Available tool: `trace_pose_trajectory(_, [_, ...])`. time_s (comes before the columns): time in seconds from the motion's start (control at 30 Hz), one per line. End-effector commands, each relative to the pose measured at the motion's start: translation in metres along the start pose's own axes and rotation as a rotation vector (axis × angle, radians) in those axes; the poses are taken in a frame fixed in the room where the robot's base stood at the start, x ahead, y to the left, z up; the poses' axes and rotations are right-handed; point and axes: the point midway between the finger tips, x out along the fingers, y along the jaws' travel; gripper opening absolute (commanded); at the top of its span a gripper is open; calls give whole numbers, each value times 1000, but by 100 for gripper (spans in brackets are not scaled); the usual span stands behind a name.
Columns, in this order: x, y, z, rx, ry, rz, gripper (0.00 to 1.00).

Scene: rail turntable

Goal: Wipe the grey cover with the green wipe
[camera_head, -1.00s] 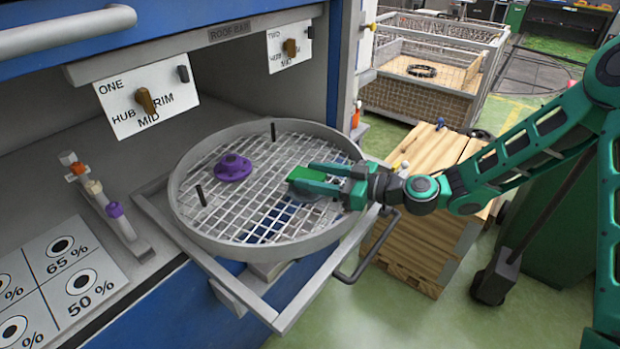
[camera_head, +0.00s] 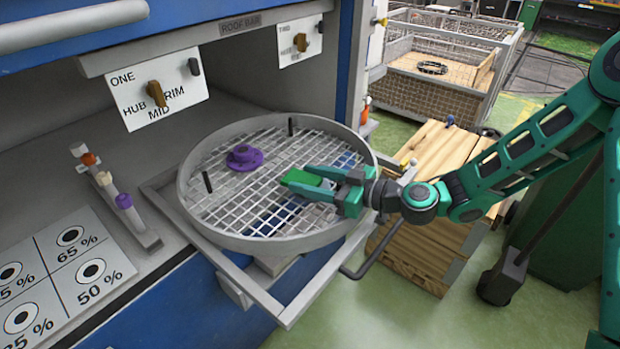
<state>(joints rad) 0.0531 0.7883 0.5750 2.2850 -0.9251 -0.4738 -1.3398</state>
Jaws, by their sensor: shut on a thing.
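My gripper (camera_head: 298,184) reaches in from the right over the round mesh-floored turntable (camera_head: 262,246). Its fingers are shut on the green wipe (camera_head: 301,178), which shows at and between the fingertips. The wipe is low over the mesh. The grey cover is mostly hidden under my gripper and the wipe; only a little grey shows between the fingers. I cannot tell whether the wipe touches it. A purple flanged hub (camera_head: 243,157) sits on the mesh to the left of the wipe, apart from it.
Two dark pegs, one at the left (camera_head: 207,182) and one at the back (camera_head: 290,126), stand up from the mesh. A cabinet opening with dial plates (camera_head: 160,92) lies behind. A small rack (camera_head: 118,205) stands at left. A wooden crate (camera_head: 425,225) is at right.

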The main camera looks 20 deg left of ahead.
Motion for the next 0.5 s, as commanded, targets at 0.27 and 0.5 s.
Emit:
trace_pose_trajectory(0.27, [-6, 22, 2, -1, 1, 1, 23])
trace_pose_trajectory(0.5, [-11, 39, 3, 0, 1, 2, 23])
